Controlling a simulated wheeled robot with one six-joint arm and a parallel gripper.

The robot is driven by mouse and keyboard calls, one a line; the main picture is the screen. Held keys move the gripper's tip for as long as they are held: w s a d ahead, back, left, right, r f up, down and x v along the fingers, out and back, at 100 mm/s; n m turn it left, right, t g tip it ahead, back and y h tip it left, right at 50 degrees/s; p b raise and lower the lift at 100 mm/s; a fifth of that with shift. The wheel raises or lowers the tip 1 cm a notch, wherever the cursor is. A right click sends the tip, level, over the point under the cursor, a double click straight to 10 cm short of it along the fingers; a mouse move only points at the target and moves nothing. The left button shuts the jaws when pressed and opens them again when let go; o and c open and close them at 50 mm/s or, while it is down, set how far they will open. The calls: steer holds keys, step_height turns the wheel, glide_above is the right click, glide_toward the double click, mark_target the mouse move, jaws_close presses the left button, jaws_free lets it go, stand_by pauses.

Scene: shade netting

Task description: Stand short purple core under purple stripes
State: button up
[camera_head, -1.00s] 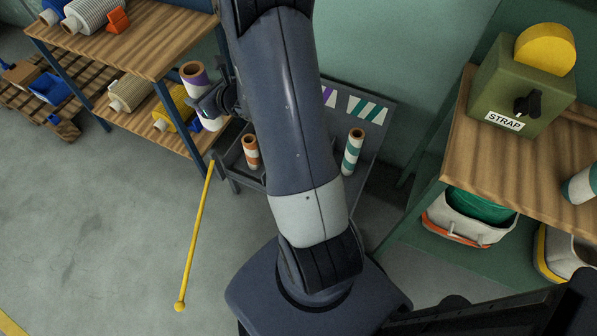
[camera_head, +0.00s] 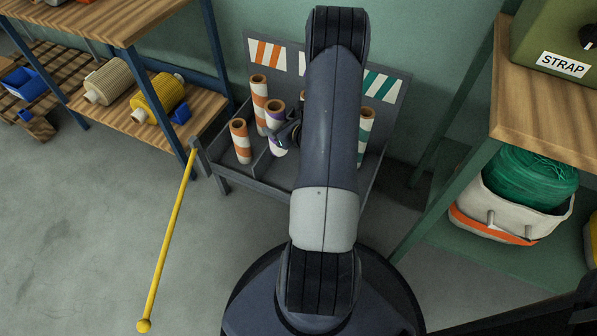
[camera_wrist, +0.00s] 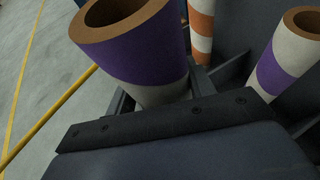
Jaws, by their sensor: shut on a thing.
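The purple-banded core (camera_head: 277,139) is upright in my gripper (camera_head: 287,134), which is shut on it, over the left part of the grey rack (camera_head: 228,184). In the wrist view this core (camera_wrist: 143,55) stands large at upper left, its brown open end up; its bottom is hidden. Another purple-banded core (camera_wrist: 283,68) stands to the right there. In the head view my arm hides the middle of the rack's back board, where the purple stripes showed earlier. I cannot tell whether the held core touches the rack floor.
A tall orange-striped core (camera_head: 260,103) and a short one (camera_head: 241,143) stand at the rack's left. A teal-striped core (camera_head: 365,130) stands at right. Orange stripes (camera_head: 267,54) and teal stripes (camera_head: 381,86) mark the board.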

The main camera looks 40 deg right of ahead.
step_height(320, 180, down, 16)
steer(key=s+d+b, duration=0.2)
steer(key=b, duration=0.4)
steer(key=shift+d, duration=0.35)
steer(key=shift+s+b, duration=0.1)
steer(key=shift+b, duration=0.2)
steer(key=shift+f, duration=0.2)
steer(key=o, duration=1.1)
